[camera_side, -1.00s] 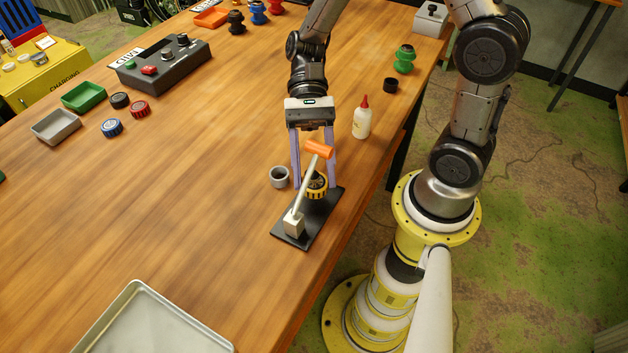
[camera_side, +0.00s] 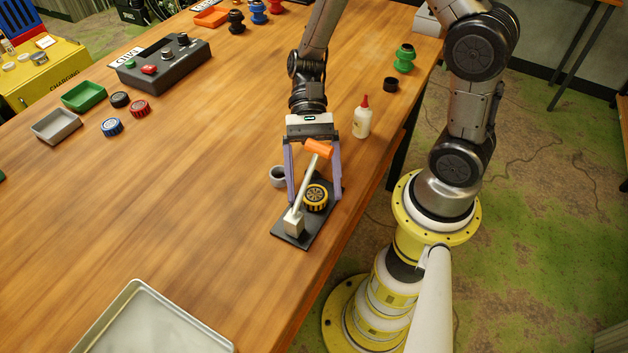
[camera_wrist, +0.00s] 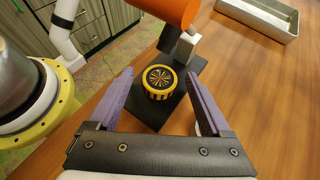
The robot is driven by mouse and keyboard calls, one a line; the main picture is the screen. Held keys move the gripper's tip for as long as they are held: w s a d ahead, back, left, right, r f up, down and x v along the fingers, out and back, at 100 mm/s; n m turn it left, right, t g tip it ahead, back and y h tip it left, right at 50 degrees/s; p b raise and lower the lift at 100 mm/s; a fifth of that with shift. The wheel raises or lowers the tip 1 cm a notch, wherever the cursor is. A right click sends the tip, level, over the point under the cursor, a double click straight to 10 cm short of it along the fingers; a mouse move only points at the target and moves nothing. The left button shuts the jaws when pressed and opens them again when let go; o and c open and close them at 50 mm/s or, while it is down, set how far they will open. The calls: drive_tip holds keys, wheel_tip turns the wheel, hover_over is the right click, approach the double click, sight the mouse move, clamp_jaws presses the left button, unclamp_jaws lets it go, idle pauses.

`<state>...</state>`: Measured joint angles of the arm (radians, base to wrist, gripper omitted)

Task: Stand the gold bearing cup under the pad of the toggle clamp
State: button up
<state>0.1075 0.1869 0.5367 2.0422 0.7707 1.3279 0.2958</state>
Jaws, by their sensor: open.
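The gold bearing cup (camera_side: 316,197), yellow-ribbed with a patterned black face, is on the black base plate of the toggle clamp (camera_side: 294,224). The clamp has a pale block, a metal lever and an orange handle (camera_side: 318,149), which is raised. My gripper (camera_side: 315,201) is open, with its purple fingers apart on either side of the cup. In the wrist view the cup (camera_wrist: 160,81) shows between and beyond the fingers (camera_wrist: 161,75), with gaps to both. The clamp's pad cannot be made out, so I cannot tell whether the cup is under it.
A grey cup (camera_side: 278,176) stands close to the left finger. A white bottle with a red tip (camera_side: 362,118) and a small black cup (camera_side: 390,85) are to the right. A metal tray (camera_side: 150,325) lies in front. The table's left middle is clear.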

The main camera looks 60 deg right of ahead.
drive_tip(key=shift+r, duration=0.1)
drive_tip(key=v, duration=1.1)
drive_tip(key=shift+w+d, duration=0.2)
drive_tip(key=shift+d+r, duration=0.1)
drive_tip(key=shift+r, duration=0.15)
drive_tip(key=s+d+r+n+t+h, duration=0.4)
drive_tip(key=s+r+n+t+h, duration=0.3)
drive_tip(key=s+n+t+h, duration=0.2)
drive_tip(key=n+t+h, duration=0.1)
drive_tip(key=n+t, duration=0.1)
drive_tip(key=t, duration=0.1)
drive_tip(key=shift+s+r, duration=0.2)
drive_tip(key=shift+s, duration=0.05)
